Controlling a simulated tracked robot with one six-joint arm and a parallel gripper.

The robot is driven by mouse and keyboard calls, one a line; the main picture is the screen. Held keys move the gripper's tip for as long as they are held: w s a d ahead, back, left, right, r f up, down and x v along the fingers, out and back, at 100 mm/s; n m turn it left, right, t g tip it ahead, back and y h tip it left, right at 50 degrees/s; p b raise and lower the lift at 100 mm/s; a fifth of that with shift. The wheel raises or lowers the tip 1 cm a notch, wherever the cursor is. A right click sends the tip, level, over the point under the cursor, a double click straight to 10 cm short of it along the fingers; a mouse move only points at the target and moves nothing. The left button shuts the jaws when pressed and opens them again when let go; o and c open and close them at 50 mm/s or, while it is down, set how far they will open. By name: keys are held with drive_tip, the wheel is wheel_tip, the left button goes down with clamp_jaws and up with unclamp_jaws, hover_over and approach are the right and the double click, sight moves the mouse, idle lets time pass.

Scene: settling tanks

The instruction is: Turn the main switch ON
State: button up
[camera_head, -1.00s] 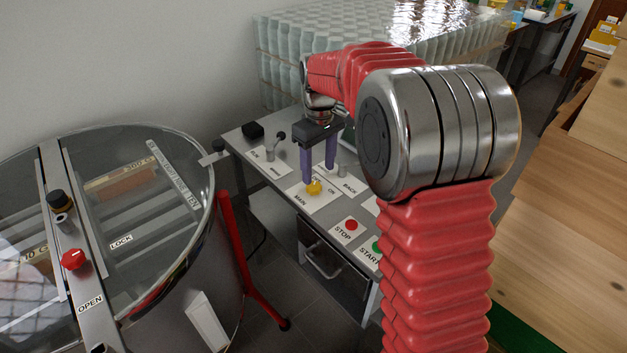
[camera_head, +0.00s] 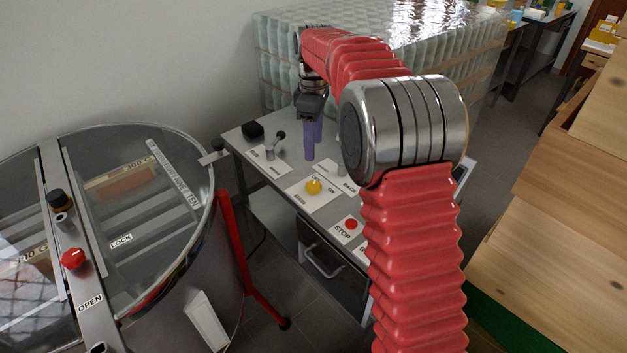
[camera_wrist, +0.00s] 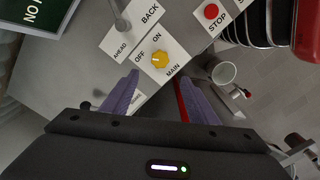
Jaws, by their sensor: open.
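The main switch is a yellow knob (camera_head: 314,186) on a white plate marked MAIN, OFF and ON, on the grey control desk. The knob also shows in the wrist view (camera_wrist: 160,60), just beyond the fingertips, with OFF to its left and ON above it. I cannot tell which label it points to. My gripper (camera_head: 313,150) hangs over the desk behind the knob, its purple fingers pointing down. In the wrist view my gripper (camera_wrist: 157,78) is open and empty, the fingers apart from the knob.
A red STOP button (camera_head: 351,224) lies in front of the knob. A lever (camera_head: 275,145) stands left of my fingers, and a BACK plate (camera_head: 347,185) is right of the knob. A round tank (camera_head: 120,220) stands left of the desk. Stacked glass jars (camera_head: 275,75) stand behind.

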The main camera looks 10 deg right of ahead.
sight(314, 184)
wheel_tip(314, 184, down, 14)
drive_tip(key=shift+r, duration=0.1)
idle(0.8)
drive_tip(key=shift+c, duration=0.5)
drive_tip(key=c, duration=0.9)
